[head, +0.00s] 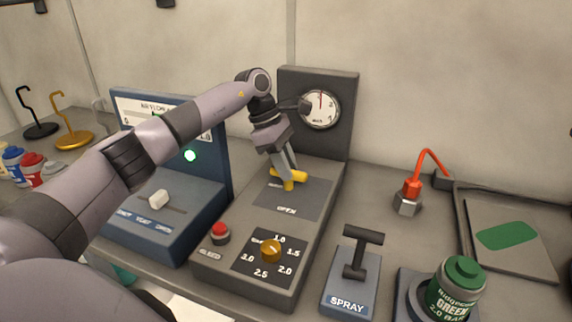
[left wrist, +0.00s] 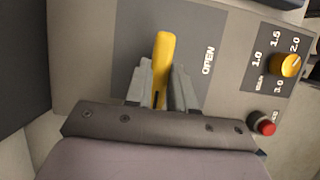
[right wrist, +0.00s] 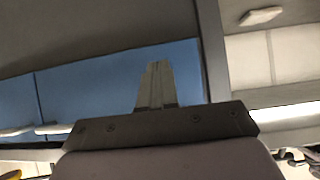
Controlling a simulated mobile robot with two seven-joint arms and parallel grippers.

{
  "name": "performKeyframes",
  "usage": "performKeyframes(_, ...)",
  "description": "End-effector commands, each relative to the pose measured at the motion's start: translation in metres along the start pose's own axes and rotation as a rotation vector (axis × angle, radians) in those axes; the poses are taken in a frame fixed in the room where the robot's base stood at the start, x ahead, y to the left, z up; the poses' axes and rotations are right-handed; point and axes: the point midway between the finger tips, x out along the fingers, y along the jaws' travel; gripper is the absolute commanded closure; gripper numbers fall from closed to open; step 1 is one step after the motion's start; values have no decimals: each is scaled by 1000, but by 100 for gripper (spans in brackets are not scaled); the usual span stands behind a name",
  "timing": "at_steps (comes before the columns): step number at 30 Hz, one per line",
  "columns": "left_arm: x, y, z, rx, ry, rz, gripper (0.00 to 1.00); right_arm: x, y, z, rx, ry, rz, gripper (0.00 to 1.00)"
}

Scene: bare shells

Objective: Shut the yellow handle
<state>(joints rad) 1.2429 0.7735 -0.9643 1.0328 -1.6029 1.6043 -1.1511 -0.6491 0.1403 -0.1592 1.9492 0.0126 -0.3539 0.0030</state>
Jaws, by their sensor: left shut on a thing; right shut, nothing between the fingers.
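The yellow handle (head: 294,176) sits on the grey plate of the middle console, above the printed word OPEN. My left gripper (head: 286,180) reaches down to it from above and is shut on it. In the left wrist view the yellow handle (left wrist: 164,60) stands out between the two fingers of my left gripper (left wrist: 162,88), with OPEN printed to its right. Part of the handle is hidden by the fingers. My right gripper (right wrist: 156,85) shows only in the right wrist view, with its fingers together and nothing between them.
The console carries a round gauge (head: 320,109), a red button (head: 220,233) and an orange knob (head: 271,250). A blue machine (head: 185,215) stands left. A SPRAY lever (head: 359,252), a green can (head: 457,291) and a tray (head: 506,236) stand right.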

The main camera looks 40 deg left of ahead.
Motion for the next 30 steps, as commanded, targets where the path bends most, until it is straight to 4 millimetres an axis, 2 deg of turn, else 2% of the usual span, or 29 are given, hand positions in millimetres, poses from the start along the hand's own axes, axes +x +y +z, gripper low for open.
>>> performKeyframes(12, -1, 0, 0, 11, 1, -1, 100, 0, 0, 0, 0, 0, 0, 100)
performKeyframes(13, -1, 0, 0, 11, 1, -1, 74, 0, 0, 0, 0, -1, 0, 100)
performKeyframes(15, -1, 0, 0, 11, 1, -1, 51, 0, 0, 0, 0, -1, 0, 100)
performKeyframes(25, -3, 0, 0, 8, 1, -1, 51, 0, 0, 1, 0, -1, 0, 100)
performKeyframes(30, -24, 1, -1, 8, 0, 2, 51, 3, 0, 4, 0, -1, 0, 100)
